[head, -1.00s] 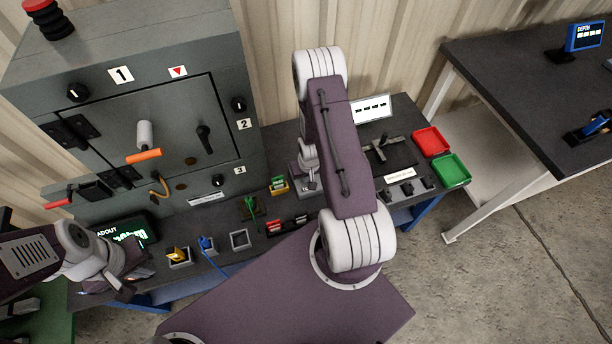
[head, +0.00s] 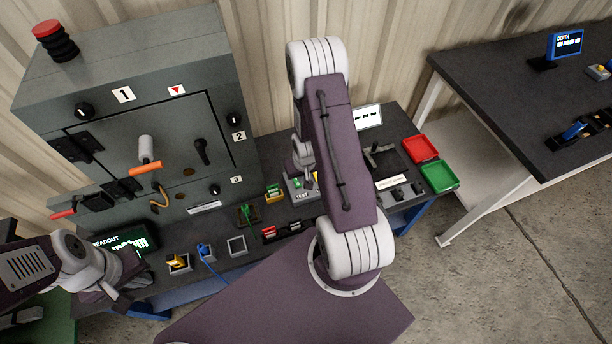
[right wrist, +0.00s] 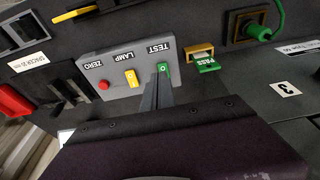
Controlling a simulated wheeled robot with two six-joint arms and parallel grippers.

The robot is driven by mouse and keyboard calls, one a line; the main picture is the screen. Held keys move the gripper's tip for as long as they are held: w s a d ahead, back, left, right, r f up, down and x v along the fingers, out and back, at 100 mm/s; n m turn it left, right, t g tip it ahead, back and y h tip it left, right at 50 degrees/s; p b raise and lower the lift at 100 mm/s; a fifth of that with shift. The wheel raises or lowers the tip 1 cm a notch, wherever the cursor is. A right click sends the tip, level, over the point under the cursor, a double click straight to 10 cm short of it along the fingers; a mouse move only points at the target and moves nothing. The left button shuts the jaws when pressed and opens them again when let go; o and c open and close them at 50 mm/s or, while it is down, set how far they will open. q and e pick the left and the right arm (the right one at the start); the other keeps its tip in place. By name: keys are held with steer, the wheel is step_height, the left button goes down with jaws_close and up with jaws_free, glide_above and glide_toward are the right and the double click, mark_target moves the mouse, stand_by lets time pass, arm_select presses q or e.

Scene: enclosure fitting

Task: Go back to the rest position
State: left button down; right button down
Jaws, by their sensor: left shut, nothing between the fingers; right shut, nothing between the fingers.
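My right gripper (right wrist: 157,97) is shut and empty. In the right wrist view its fingertips show just in front of the green TEST button on the grey test box (right wrist: 111,76); I cannot tell whether they touch it. In the head view the right arm hides most of this gripper, and the test box (head: 296,195) shows partly beside the arm. My left gripper (head: 120,298) is shut and empty at the lower left of the head view, near the front of the bench and the readout display (head: 133,245).
The grey cabinet (head: 215,90) with knobs and levers stands at the left. Another table (head: 500,110) stands further right; bare floor lies between.

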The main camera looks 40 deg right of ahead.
steer(key=r, duration=0.1)
steer(key=s+r, duration=0.2)
steer(key=shift+a+r, duration=0.3)
steer(key=shift+a, duration=0.05)
steer(key=shift+a, duration=0.1)
steer(key=w+a+r+n+t, duration=0.3)
steer(key=w+a+r, duration=0.2)
steer(key=a+r, duration=0.6)
steer(key=s+a+r+g+y, duration=0.1)
steer(key=s+r+g, duration=0.2)
steer(key=s, duration=0.8)
steer(key=shift+a+g, duration=0.2)
steer(key=shift+g, duration=0.4)
